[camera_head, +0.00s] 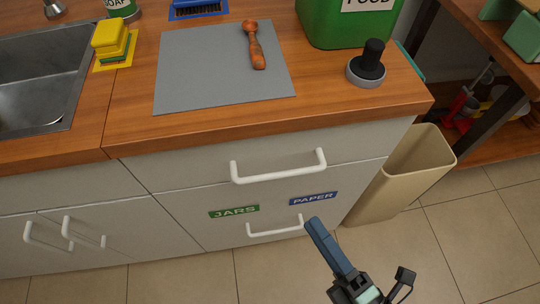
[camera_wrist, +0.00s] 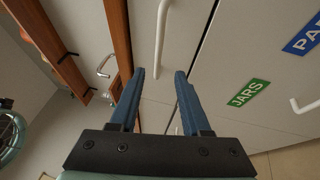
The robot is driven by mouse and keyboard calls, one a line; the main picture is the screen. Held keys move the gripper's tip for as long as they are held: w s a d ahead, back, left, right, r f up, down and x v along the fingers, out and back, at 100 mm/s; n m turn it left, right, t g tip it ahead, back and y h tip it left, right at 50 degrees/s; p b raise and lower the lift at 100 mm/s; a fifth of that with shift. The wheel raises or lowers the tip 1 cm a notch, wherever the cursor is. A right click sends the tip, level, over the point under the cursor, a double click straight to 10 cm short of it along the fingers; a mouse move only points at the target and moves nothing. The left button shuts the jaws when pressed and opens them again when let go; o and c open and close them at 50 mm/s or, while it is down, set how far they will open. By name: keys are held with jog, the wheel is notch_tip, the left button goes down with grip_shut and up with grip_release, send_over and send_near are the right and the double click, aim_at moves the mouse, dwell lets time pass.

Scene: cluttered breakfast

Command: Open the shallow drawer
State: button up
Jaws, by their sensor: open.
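The shallow drawer (camera_head: 190,176) is the upper grey front under the wooden counter, and it looks shut. Its white bar handle (camera_head: 278,174) runs across the front. In the wrist view the handle (camera_wrist: 160,38) stands upright in the picture, beyond and roughly in line with the gap between my fingers. My gripper (camera_head: 314,224) is in front of the cabinet, below and right of that handle in the head view. It also shows in the wrist view (camera_wrist: 160,74), open with nothing between its blue fingers.
A deeper drawer below has JARS (camera_head: 234,211) and PAPER (camera_head: 313,198) labels and its own handle (camera_head: 274,231). A beige bin (camera_head: 395,185) stands right of the cabinet. On the counter are a grey mat (camera_head: 200,75), a green bin (camera_head: 345,28) and a black-knobbed object (camera_head: 368,65).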

aim_at(281, 174)
jog(key=x, duration=1.2)
jog(key=shift+r+b, duration=0.1)
jog(key=shift+b, duration=0.25)
jog(key=shift+c, duration=0.3)
grip_shut()
jog(key=shift+d, duration=0.1)
dwell(0.4)
